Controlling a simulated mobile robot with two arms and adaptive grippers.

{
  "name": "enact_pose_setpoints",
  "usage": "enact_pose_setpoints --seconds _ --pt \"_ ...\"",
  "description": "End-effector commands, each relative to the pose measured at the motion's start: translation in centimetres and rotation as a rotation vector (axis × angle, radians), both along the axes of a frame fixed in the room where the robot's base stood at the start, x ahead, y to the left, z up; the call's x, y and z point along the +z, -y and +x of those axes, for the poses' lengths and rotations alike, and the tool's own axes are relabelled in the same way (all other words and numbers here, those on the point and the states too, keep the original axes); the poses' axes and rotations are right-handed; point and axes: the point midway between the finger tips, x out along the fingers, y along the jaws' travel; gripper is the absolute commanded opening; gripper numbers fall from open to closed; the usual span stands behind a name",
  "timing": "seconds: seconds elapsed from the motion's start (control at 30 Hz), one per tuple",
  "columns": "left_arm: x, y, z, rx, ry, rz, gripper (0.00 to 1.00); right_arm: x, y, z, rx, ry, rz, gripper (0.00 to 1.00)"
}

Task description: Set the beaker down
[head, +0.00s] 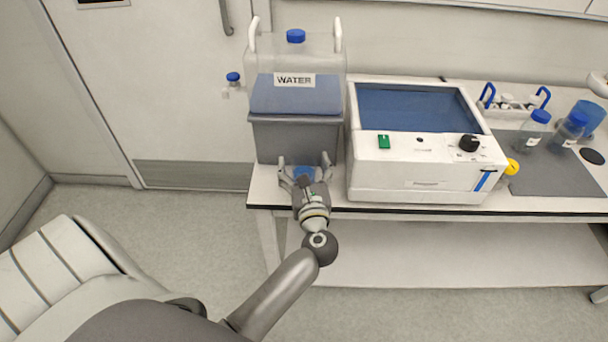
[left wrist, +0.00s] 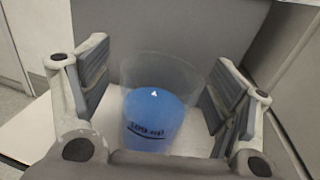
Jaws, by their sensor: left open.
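The beaker (left wrist: 152,118) is clear, with blue liquid inside and dark print on its side. It stands upright on the white bench top (left wrist: 50,135), in front of a grey block. In the head view only a little of the beaker (head: 303,172) shows, between my fingers. My left gripper (head: 304,168) is open, with one finger on each side of the beaker. In the left wrist view there is a gap between the beaker and both finger pads. My right gripper is not in view.
A water tank (head: 310,95) with a blue cap sits on a grey stand (head: 297,138) just behind the beaker. A white machine (head: 415,175) with a blue lid stands close on the right. Bottles (head: 535,130) and a blue-handled rack (head: 515,103) are farther right. The bench's left edge is near.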

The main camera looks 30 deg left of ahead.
Motion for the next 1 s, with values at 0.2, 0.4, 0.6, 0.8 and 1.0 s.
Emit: enact_pose_setpoints --seconds 0.2,0.4,0.6,0.8,1.0 --pt "0.0 0.0 0.0 0.0 0.0 0.0 0.69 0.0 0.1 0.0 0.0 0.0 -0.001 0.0" --pt "0.0 0.0 -0.1 0.0 -0.001 0.001 0.44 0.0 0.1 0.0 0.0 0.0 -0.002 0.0" --pt "0.0 0.0 0.0 0.0 0.001 0.001 0.21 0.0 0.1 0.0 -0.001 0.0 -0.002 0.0" --pt "0.1 0.1 0.0 0.0 0.001 0.001 0.21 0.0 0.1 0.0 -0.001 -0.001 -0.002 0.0" --pt "1.1 0.1 0.0 0.0 0.001 0.001 0.21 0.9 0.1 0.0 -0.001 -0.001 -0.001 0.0"
